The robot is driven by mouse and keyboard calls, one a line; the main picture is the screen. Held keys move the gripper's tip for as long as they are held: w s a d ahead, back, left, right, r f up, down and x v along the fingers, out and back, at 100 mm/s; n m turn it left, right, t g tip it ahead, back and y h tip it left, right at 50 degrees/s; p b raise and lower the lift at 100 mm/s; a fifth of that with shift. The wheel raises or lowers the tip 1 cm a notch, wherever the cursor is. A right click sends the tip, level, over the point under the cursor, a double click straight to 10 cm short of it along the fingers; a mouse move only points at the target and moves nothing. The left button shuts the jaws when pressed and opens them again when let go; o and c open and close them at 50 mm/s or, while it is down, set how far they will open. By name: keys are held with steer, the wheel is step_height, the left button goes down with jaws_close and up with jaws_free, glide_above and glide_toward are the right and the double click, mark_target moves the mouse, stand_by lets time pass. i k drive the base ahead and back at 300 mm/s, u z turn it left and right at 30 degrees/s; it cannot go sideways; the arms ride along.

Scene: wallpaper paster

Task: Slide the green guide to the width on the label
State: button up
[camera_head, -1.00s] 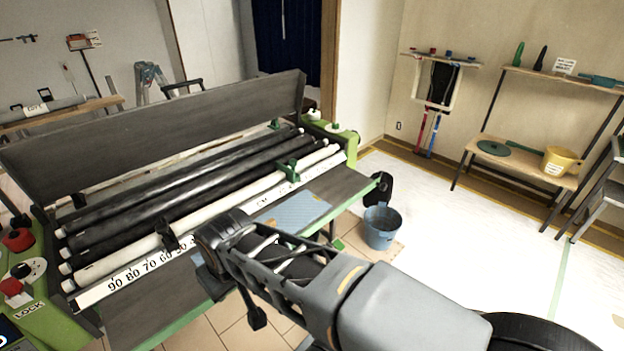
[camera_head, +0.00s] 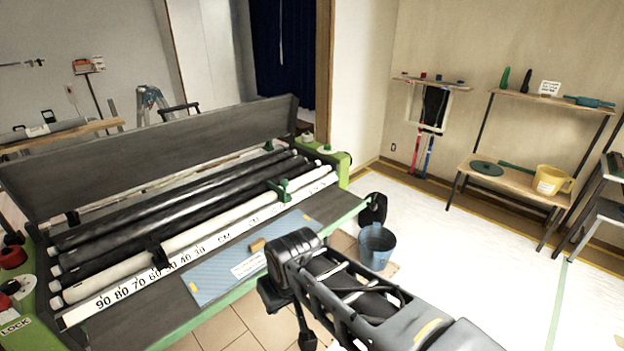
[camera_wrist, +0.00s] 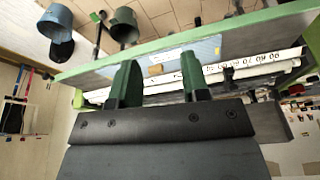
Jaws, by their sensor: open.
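The green guide (camera_head: 280,190) stands on the white roller and scale strip, toward the right part of the machine. The scale strip (camera_head: 128,293) has black numbers falling from 90 at its left end. A blue sheet (camera_head: 215,278) lies on the front shelf with a white label (camera_head: 250,266), whose writing is too small to read. My gripper (camera_wrist: 160,80) shows two dark green fingers spread apart with nothing seen between them. The machine's front appears upside down beyond the fingers. In the head view my arm hides the fingers. I cannot tell the guide apart in the wrist view.
A black clip (camera_head: 158,254) sits on the front roller, left of the guide. A tan block (camera_head: 257,245) lies on the blue sheet. A grey back panel (camera_head: 150,150) rises behind the rollers. A blue bucket (camera_head: 377,246) stands on the floor to the right.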

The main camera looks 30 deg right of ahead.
mark_target(283, 196)
steer(key=z, duration=0.45)
steer(key=i, duration=0.85)
steer(key=z, duration=0.05)
steer(key=k, duration=0.95)
steer(key=z, duration=0.9)
steer(key=i, duration=0.85)
steer(key=u, duration=0.75)
steer(key=i, duration=0.5)
steer(key=u, duration=0.45)
